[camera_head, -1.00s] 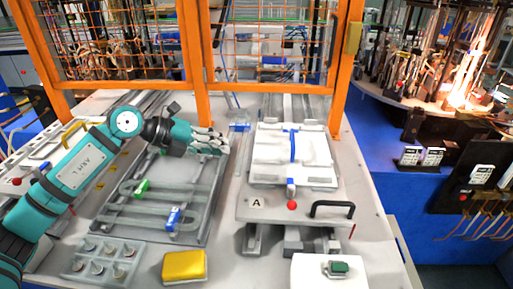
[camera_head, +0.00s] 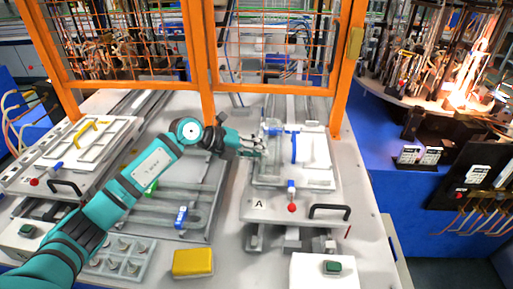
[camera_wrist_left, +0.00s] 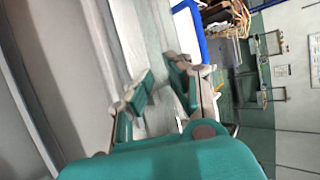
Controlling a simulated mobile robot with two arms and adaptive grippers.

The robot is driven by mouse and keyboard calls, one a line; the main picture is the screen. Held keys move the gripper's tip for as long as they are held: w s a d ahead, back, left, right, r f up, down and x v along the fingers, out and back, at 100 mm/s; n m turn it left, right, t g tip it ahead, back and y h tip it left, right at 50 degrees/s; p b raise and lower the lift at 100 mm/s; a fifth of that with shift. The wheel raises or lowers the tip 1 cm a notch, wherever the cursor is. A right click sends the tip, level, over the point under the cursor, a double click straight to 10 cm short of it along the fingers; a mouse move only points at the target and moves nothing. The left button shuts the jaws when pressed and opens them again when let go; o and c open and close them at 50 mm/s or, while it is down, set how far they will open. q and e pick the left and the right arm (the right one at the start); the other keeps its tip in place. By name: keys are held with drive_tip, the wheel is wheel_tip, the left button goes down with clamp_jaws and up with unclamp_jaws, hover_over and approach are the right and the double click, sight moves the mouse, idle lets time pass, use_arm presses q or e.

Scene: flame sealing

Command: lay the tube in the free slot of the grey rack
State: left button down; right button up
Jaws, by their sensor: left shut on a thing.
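My left gripper (camera_head: 258,147) is at the left edge of the white plate of fixture A, seen from the head. It is shut on a clear tube (camera_head: 270,128) with a blue part (camera_head: 284,131), held at the plate; I cannot tell whether they touch. In the left wrist view the fingers (camera_wrist_left: 162,82) reach forward, and the tube is hard to make out between them. A grey tray (camera_head: 218,203), seemingly the rack, lies left of fixture A. It holds looped clear tubes with a green clip (camera_head: 151,188) and a blue clip (camera_head: 181,216). My forearm hides part of it. My right gripper is out of view.
Fixture A (camera_head: 325,182) has a black handle (camera_head: 330,211) and red knob. A similar white fixture (camera_head: 85,150) stands at left. A yellow block (camera_head: 193,263) and a peg holder (camera_head: 122,262) are at the front. Orange fence posts (camera_head: 206,70) stand behind.

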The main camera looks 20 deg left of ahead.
use_arm(q)
drive_tip(key=c, duration=1.2)
unclamp_jaws()
drive_tip(key=shift+f, duration=0.15)
drive_tip(key=shift+c, duration=0.2)
drive_tip(key=shift+f+b, duration=0.2)
drive_tip(key=shift+b, duration=0.35)
drive_tip(key=b+v, duration=0.6)
drive_tip(key=v, duration=1.1)
drive_tip(key=shift+a+r, duration=0.25)
drive_tip(key=shift+a, duration=0.05)
drive_tip(key=shift+w, duration=0.15)
